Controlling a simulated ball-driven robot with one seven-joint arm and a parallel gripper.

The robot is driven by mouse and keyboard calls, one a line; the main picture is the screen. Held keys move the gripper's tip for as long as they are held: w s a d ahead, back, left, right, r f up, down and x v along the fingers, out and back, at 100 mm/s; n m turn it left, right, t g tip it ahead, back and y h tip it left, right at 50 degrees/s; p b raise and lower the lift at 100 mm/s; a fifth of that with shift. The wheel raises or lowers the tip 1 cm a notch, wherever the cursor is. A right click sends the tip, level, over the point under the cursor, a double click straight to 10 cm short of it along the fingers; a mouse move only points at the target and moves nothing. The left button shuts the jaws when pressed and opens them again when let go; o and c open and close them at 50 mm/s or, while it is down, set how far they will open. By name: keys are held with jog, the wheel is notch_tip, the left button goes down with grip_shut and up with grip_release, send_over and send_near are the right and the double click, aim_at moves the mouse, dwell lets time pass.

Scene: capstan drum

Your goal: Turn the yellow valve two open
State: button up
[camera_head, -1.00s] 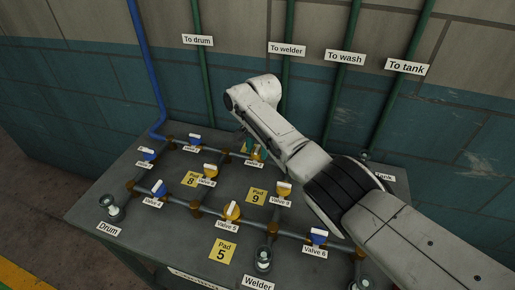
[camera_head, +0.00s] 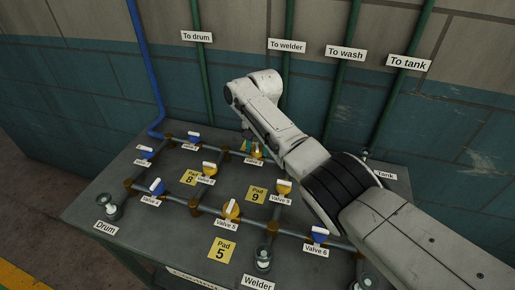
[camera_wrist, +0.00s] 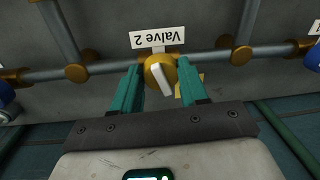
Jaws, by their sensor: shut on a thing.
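The yellow valve two (camera_wrist: 158,73) has a round yellow body and a white bar handle, and its "Valve 2" tag shows upside down in the wrist view. The handle lies slightly slanted to the pipe-crossing direction there. My gripper (camera_wrist: 160,88) has one teal finger on each side of the valve and is shut on it. In the head view the valve (camera_head: 257,154) sits at the back of the pipe grid, partly hidden by my gripper (camera_head: 250,147). The finger contact is hard to see in either view.
Other yellow valves (camera_head: 231,209) and blue valves (camera_head: 157,187) stand close by on the pipe grid. Yellow pad tags (camera_head: 222,249) lie on the grey bench (camera_head: 130,232). The tiled wall with green pipes (camera_head: 203,90) rises behind.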

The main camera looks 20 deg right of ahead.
aim_at(260, 147)
jog(key=n+b, duration=0.2)
jog(key=n, duration=0.1)
jog(key=shift+f+n, duration=0.15)
jog(key=shift+n, duration=0.25)
jog(key=n+b, duration=0.2)
jog(key=n, duration=0.1)
jog(key=shift+d+n, duration=0.1)
jog(key=shift+n, duration=0.2)
jog(key=n+b, duration=0.3)
jog(key=n, duration=0.2)
jog(key=shift+w+g, duration=0.1)
jog(key=shift+g, duration=0.3)
jog(key=shift+n+b, duration=0.65)
jog(key=shift+n, duration=0.55)
jog(key=o, duration=1.1)
jog(key=shift+c, duration=0.2)
jog(key=shift+d, duration=0.1)
jog(key=shift+r, duration=0.2)
notch_tip(260, 147, up, 11)
jog(key=shift+w+d+f, duration=0.15)
jog(key=shift+w+d, duration=0.15)
jog(key=shift+w, duration=0.05)
